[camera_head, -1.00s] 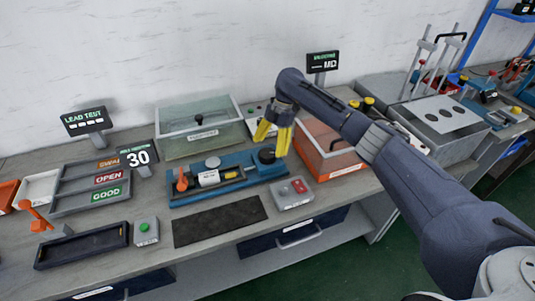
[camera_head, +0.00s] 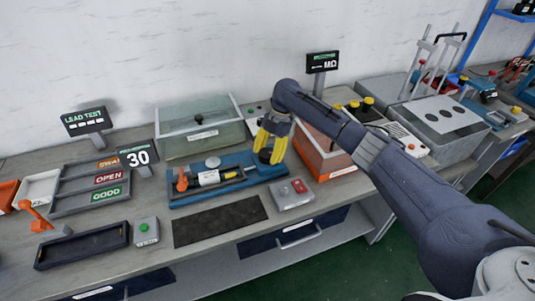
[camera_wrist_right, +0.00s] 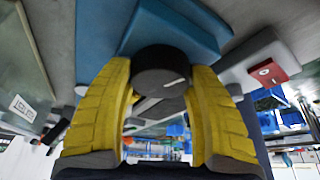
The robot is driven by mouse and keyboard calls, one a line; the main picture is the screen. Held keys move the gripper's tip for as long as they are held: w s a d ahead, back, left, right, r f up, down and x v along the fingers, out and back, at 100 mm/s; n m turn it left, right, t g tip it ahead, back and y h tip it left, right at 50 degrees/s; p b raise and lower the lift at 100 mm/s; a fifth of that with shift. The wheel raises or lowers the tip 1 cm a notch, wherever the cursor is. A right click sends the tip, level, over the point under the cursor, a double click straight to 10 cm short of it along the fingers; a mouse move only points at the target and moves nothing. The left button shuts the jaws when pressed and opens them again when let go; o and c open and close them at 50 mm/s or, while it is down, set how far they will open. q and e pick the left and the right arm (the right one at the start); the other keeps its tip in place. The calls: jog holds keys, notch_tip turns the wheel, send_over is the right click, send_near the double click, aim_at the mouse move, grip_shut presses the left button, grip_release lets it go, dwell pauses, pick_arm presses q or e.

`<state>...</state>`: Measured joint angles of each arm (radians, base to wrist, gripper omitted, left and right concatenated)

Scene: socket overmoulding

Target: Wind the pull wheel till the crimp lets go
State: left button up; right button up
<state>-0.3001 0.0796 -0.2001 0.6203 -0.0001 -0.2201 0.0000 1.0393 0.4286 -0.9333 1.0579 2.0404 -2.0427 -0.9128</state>
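The pull wheel is a black round knob (camera_wrist_right: 162,70) with a white mark, at the right end of the blue pull tester (camera_head: 176,201). My right gripper (camera_head: 270,150) has its yellow fingers down around the wheel, one on each side. In the right wrist view the wheel fills most of the gap between the fingertips; whether they press on it cannot be told. A dark lead with a yellow part (camera_head: 231,175) lies along the tester, by a white-labelled block (camera_head: 209,178) and an orange lever (camera_head: 182,181). The crimp itself is too small to make out. My left gripper is not in view.
A display (camera_head: 138,157) reads 30. A lidded clear box (camera_head: 200,125) is behind. The dark mat (camera_head: 219,222) in front is bare.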

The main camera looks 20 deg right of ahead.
jog(key=c, duration=0.6)
jog(key=m+t, duration=0.1)
jog(key=m, duration=0.3)
jog(key=shift+s+m+t+y, duration=0.15)
jog(key=shift+m+t+y, duration=0.15)
jog(key=shift+m+t, duration=0.1)
jog(key=m+t, duration=0.2)
jog(key=m, duration=0.3)
jog(key=m+t, duration=0.1)
jog(key=m, duration=0.2)
jog(key=m+h, duration=0.1)
jog(key=m, duration=0.1)
jog(key=shift+a+m+t+h, duration=0.1)
jog(key=shift+m+t+h, duration=0.2)
jog(key=shift+m+t, duration=0.1)
jog(key=m+h, duration=0.1)
jog(key=m, duration=0.2)
jog(key=m+t+h, duration=0.1)
jog(key=m, duration=0.1)
jog(key=shift+m, duration=0.7)
jog(key=o, duration=1.2)
